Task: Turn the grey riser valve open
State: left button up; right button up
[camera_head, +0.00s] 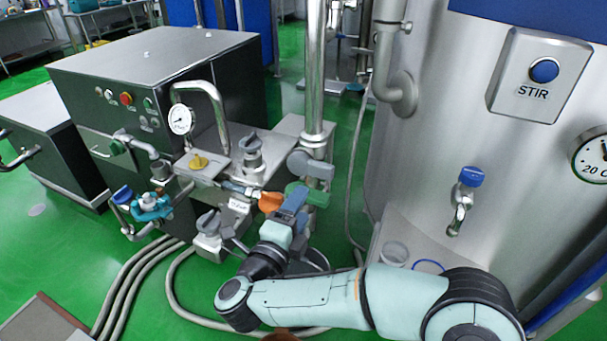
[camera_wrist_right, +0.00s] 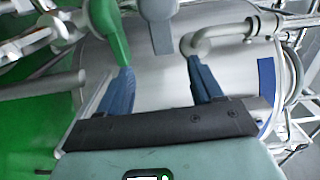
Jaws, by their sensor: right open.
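A green lever (camera_head: 307,195) sits just below the grey valve. It also shows in the wrist view (camera_wrist_right: 108,32), close to the left finger; I cannot tell whether they touch. My right gripper (camera_head: 296,203) has blue fingers, open and empty, close in front of the valves; its fingers also show in the wrist view (camera_wrist_right: 158,80).
An orange handle (camera_head: 270,202), a yellow knob (camera_head: 199,162) and a pressure gauge (camera_head: 180,119) crowd the left of my gripper. The steel tank (camera_head: 430,150) stands to the right, with a blue-topped tap (camera_head: 470,178). Hoses (camera_head: 130,285) run along the green floor.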

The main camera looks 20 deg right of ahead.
aim_at(321, 174)
jog(key=x, duration=1.3)
jog(key=shift+d+r, duration=0.1)
jog(key=shift+r, duration=0.1)
